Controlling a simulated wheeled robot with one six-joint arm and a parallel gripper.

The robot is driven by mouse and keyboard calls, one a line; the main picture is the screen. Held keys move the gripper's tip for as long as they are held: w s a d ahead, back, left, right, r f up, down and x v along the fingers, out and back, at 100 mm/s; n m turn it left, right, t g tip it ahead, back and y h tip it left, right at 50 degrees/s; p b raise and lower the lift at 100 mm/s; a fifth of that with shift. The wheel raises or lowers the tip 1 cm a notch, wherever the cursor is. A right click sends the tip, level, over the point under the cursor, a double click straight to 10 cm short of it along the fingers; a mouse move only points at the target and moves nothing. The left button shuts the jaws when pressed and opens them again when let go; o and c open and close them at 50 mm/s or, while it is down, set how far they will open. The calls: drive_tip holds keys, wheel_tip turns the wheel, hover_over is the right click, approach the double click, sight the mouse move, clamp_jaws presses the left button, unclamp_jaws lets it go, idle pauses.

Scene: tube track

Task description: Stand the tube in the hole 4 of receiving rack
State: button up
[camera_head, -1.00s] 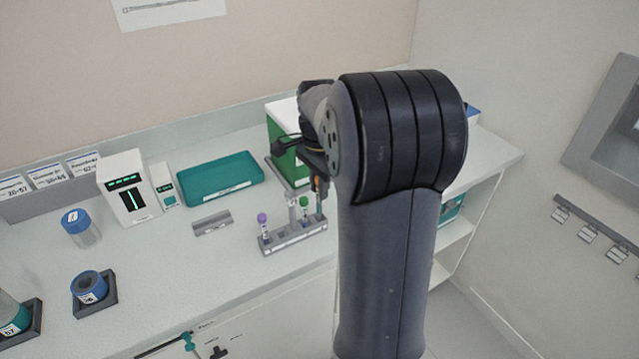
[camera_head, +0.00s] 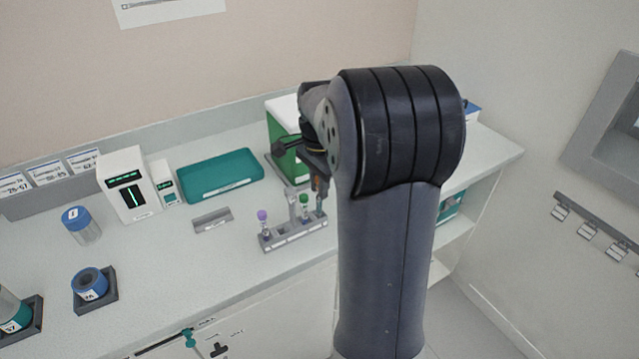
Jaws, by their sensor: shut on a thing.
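The grey receiving rack (camera_head: 290,239) stands near the front edge of the counter, left of my arm. A purple-capped tube (camera_head: 263,222) stands at its left end and a green-capped tube (camera_head: 304,207) farther right. My gripper (camera_head: 319,187) points down over the right end of the rack, partly hidden by my own arm. It is shut on a tube (camera_head: 320,204), of which only a small, dark, upright part shows below the fingers. I cannot tell whether this tube's lower end is inside a hole.
A green and white box (camera_head: 283,150) stands close behind the gripper. A teal tray (camera_head: 220,178), a small grey block (camera_head: 212,220) and a white device (camera_head: 127,187) are to the left. Blue-lidded containers (camera_head: 82,226) stand farther left.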

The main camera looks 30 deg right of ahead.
drive_tip(key=shift+f, duration=0.4)
drive_tip(key=shift+f+b, duration=0.25)
drive_tip(key=shift+b, duration=0.05)
drive_tip(key=shift+f, duration=0.4)
idle(0.3)
drive_tip(key=o, duration=0.9)
wheel_tip(320, 180, up, 11)
drive_tip(key=shift+f, duration=0.1)
idle(0.8)
